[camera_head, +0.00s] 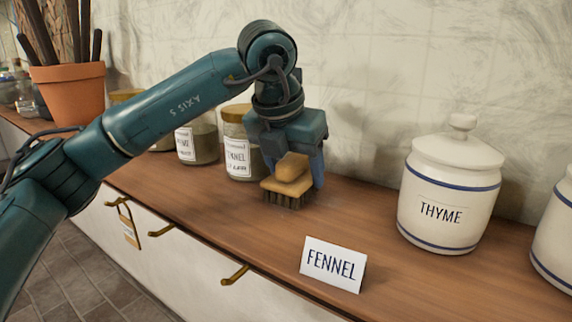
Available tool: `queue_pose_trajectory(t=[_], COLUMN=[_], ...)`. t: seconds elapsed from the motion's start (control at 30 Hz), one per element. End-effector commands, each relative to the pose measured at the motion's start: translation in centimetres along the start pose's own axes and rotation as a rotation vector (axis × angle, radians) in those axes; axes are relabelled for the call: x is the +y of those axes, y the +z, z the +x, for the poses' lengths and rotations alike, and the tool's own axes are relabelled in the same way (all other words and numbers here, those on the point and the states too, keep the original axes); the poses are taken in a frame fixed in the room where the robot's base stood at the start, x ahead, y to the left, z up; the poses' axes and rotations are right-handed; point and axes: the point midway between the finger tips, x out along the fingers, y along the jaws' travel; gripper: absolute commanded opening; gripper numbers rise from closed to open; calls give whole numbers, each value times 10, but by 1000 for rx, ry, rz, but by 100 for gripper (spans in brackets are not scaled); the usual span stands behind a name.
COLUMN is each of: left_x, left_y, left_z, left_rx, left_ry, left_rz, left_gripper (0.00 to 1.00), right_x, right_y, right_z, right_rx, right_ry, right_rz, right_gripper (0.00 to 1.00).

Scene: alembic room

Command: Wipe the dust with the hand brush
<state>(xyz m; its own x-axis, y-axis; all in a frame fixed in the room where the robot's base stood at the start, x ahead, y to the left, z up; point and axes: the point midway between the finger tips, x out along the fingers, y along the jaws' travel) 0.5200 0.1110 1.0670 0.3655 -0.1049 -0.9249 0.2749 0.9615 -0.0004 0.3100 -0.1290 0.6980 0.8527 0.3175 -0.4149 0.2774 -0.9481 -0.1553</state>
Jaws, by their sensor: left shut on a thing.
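The hand brush (289,185) has a tan wooden body and dark bristles pointing down. My left gripper (293,168) is shut on its body from above. The bristles are at the wooden counter (215,205), behind the FENNEL card; I cannot tell whether they touch it. I cannot make out any dust on the counter. My right gripper is not in view.
A white FENNEL card (333,264) stands near the front edge. A white THYME jar (448,195) stands right, with another jar (556,230) beyond it. Labelled glass jars (238,150) and a terracotta pot (72,95) stand left. Brass hooks (236,275) line the front.

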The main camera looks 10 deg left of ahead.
Motion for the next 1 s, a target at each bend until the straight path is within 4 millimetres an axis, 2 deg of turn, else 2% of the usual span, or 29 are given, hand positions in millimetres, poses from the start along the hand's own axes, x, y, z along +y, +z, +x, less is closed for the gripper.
queue_pose_trajectory(t=[0.13, 0.43, 0.7, 1.0], left_x=[-14, -26, -49, -61], left_y=[0, -1, -4, -5], left_z=[-2, -2, 0, 0], left_rx=[-1, -2, -2, -1], left_ry=[0, -1, -1, -1], left_rz=[3, 2, 2, 2], left_gripper=[43, 43, 43, 43], right_x=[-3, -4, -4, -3], right_y=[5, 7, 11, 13], right_z=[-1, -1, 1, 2], right_rx=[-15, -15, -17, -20], right_ry=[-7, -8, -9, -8], right_rz=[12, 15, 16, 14], right_gripper=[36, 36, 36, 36])
